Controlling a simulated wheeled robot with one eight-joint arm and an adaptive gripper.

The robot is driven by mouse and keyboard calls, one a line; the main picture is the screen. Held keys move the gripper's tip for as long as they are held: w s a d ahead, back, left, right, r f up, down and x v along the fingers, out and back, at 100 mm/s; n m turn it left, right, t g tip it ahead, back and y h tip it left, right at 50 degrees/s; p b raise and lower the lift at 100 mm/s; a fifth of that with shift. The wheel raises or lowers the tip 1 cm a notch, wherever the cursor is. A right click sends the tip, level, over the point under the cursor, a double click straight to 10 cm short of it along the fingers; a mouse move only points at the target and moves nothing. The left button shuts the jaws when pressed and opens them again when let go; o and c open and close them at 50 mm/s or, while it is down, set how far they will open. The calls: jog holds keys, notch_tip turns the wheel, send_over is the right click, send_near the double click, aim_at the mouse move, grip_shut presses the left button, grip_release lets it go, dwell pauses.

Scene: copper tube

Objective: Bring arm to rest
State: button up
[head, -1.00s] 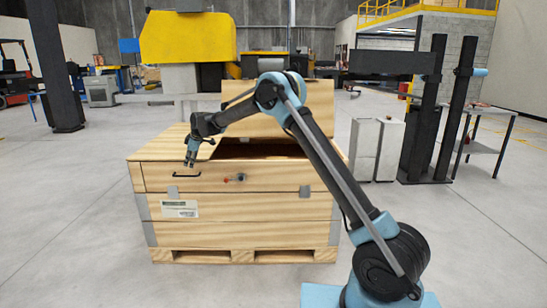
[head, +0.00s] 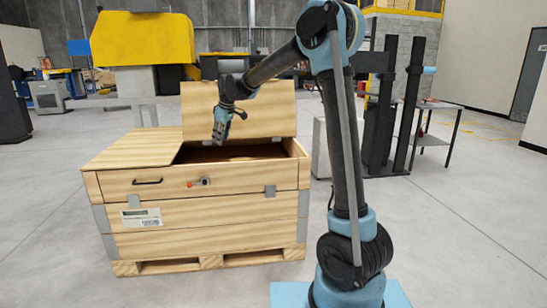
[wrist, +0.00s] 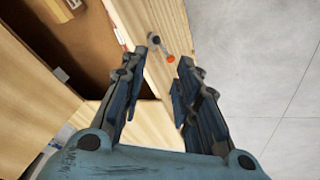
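My gripper (head: 220,136) hangs, fingers down, above the front of the wooden crate (head: 215,212) by its opening. In the wrist view my gripper (wrist: 168,56) has its two fingers apart, with nothing held between them. The crate's front edge with a small red-and-grey fitting (wrist: 170,57) shows behind the fingertips. My arm is bent, with its elbow high at the right of the head view. No copper tube can be made out.
The crate's rear lid panel (head: 238,110) stands raised, while the left panel (head: 130,150) lies flat. The dark opening lies between them. A black handle (head: 147,182) is on the front. A side table (head: 432,125) and dark posts stand at right.

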jog(key=s+d+m+h, duration=0.1)
jog(key=s+d+m, duration=0.1)
jog(key=s+d, duration=0.6)
jog(key=s+d+m, duration=0.3)
jog(key=s+d, duration=0.2)
jog(key=d, duration=0.6)
jog(key=s+d+m+h, duration=0.1)
jog(key=s+d+m, duration=0.1)
jog(key=s+d, duration=0.6)
jog(key=s+d+f+m, duration=0.3)
jog(key=s+d+f, duration=0.4)
jog(key=s, duration=0.4)
jog(key=s+d+f+m+g+h, duration=0.1)
jog(key=s+d+f+m, duration=0.2)
jog(key=s+d+f, duration=0.5)
jog(key=s, duration=0.3)
jog(key=shift+d+f+m, duration=0.25)
jog(key=shift+f+m, duration=0.05)
jog(key=shift+w+f, duration=0.2)
jog(key=shift+w, duration=0.25)
